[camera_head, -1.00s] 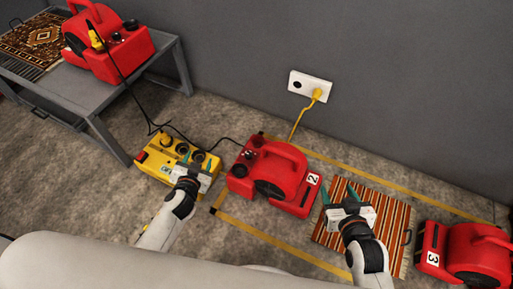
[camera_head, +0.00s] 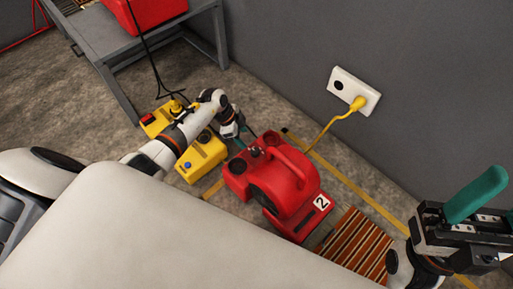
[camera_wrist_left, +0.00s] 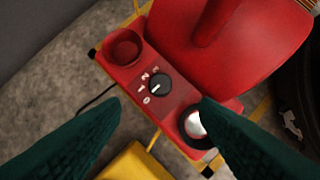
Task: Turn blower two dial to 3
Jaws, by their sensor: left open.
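Blower two (camera_head: 285,185) is a red blower on the floor with a white "2" label. Its small black dial (camera_wrist_left: 159,84) shows in the left wrist view, between a red round recess and a silver round fitting. The numbers 0 to 3 run around it. A pale mark on the dial faces the lower left, toward the low numbers; I cannot tell exactly which. My left gripper (camera_head: 240,137) is open beside the blower's control end, its teal fingers apart and not touching the dial. My right gripper (camera_head: 472,200) is at the right edge, partly cut off, with one teal finger clear.
A yellow power box (camera_head: 203,157) stands left of blower two, under my left arm. A wall outlet (camera_head: 353,91) holds a yellow plug and cord. A striped rug (camera_head: 357,245) lies right of the blower. A grey table (camera_head: 120,75) with another red blower stands at the back left.

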